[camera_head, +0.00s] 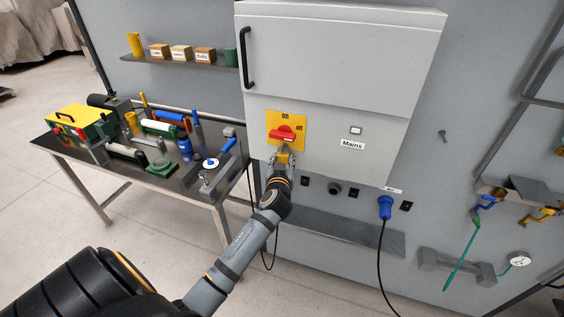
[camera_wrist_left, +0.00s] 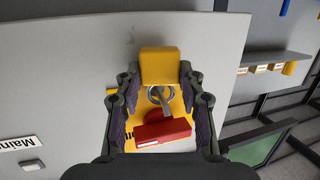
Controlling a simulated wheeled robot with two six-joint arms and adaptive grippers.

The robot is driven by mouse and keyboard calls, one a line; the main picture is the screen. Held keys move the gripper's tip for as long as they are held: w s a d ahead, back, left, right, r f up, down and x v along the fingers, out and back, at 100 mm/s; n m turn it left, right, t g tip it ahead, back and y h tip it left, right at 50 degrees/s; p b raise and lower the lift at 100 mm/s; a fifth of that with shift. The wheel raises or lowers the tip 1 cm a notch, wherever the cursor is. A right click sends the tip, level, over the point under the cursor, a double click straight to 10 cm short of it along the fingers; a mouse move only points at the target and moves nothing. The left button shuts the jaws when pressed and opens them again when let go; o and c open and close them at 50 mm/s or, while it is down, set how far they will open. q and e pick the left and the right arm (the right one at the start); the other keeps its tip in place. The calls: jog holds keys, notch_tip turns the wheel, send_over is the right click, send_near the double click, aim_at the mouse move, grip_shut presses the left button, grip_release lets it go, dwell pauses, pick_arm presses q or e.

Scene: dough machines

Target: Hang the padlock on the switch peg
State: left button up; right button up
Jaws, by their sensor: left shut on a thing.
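The yellow padlock (camera_wrist_left: 159,65) is between the fingertips of my left gripper (camera_wrist_left: 154,80), which is shut on it. Its grey metal shackle (camera_wrist_left: 160,96) points toward the red switch handle (camera_wrist_left: 163,132) in the left wrist view. In the head view my left gripper (camera_head: 283,161) is just below the red handle (camera_head: 283,133) on its yellow plate (camera_head: 299,142). The padlock shows there as a small yellow patch (camera_head: 284,157). The peg is hard to make out beside the shackle, and I cannot tell whether the shackle is around it. My right gripper is out of view.
The switch sits on the grey cabinet (camera_head: 340,95), with a "Mains" label (camera_head: 352,144) to its right. A cluttered workbench (camera_head: 105,178) stands at left. A blue plug (camera_head: 385,207) with a hanging cable and a ledge (camera_head: 345,236) are below the cabinet.

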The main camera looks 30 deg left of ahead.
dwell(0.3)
pick_arm(q)
jog(key=o, duration=1.3)
jog(key=shift+s+d, duration=0.15)
jog(key=shift+s, duration=0.1)
jog(key=shift+v, duration=1.85)
jog(key=shift+s+d, duration=0.1)
jog(key=shift+s, duration=0.1)
jog(key=v, duration=0.7)
jog(key=shift+s, duration=0.15)
